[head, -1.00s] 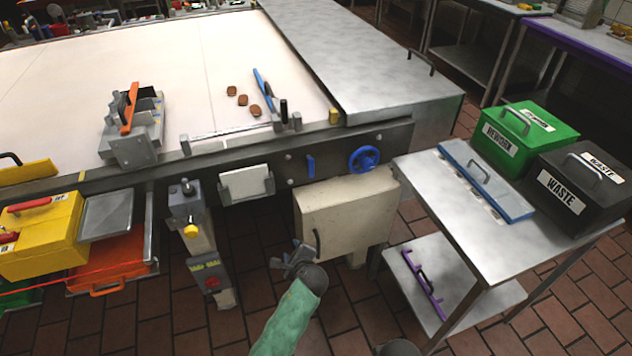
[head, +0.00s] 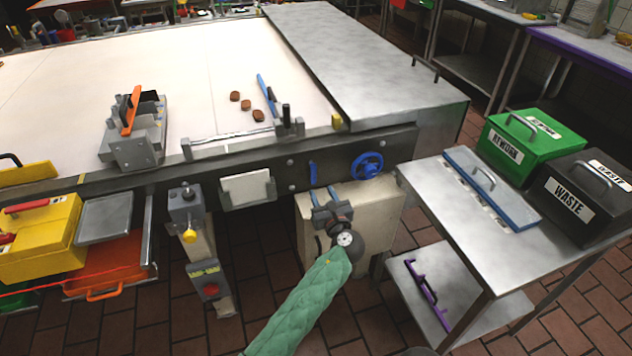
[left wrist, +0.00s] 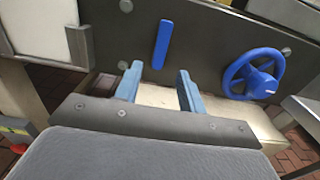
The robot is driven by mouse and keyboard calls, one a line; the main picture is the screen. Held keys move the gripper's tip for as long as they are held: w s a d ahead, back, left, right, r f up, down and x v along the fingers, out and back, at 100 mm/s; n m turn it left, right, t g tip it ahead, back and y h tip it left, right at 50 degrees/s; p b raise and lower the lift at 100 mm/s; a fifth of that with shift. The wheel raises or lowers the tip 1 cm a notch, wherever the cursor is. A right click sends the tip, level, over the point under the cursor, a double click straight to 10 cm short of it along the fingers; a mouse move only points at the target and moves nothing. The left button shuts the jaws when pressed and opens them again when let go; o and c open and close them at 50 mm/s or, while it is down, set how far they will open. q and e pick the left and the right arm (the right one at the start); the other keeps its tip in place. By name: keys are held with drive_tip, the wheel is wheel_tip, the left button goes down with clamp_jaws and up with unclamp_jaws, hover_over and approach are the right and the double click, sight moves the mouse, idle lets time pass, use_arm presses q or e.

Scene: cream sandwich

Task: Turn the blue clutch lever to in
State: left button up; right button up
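The blue clutch lever (head: 313,173) is a short upright bar on the dark front panel of the long table. It also shows in the left wrist view (left wrist: 162,44), upright at the top centre. My left gripper (head: 322,194) is just below the lever in the head view. In the left wrist view its two blue fingers (left wrist: 157,84) stand apart with nothing between them. The lever lies beyond the fingertips, roughly in line with the gap and nearer the left finger, with no contact visible. My right gripper is not in view.
A blue handwheel (head: 367,166) is right of the lever, and it shows in the wrist view (left wrist: 254,74). A cream box (head: 378,210) stands under the panel behind my gripper. A white card holder (head: 247,188) is to the left. A steel side table (head: 450,206) stands at the right.

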sight(314, 177)
use_arm(q)
drive_tip(key=p+x, duration=0.1)
drive_tip(key=x, duration=0.4)
drive_tip(key=shift+w+a, duration=0.2)
drive_tip(key=shift+w, duration=0.4)
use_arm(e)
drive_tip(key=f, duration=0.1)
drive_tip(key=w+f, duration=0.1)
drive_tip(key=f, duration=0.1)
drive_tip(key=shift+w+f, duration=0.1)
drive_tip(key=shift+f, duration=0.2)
use_arm(q)
drive_tip(key=shift+c, duration=0.2)
clamp_jaws()
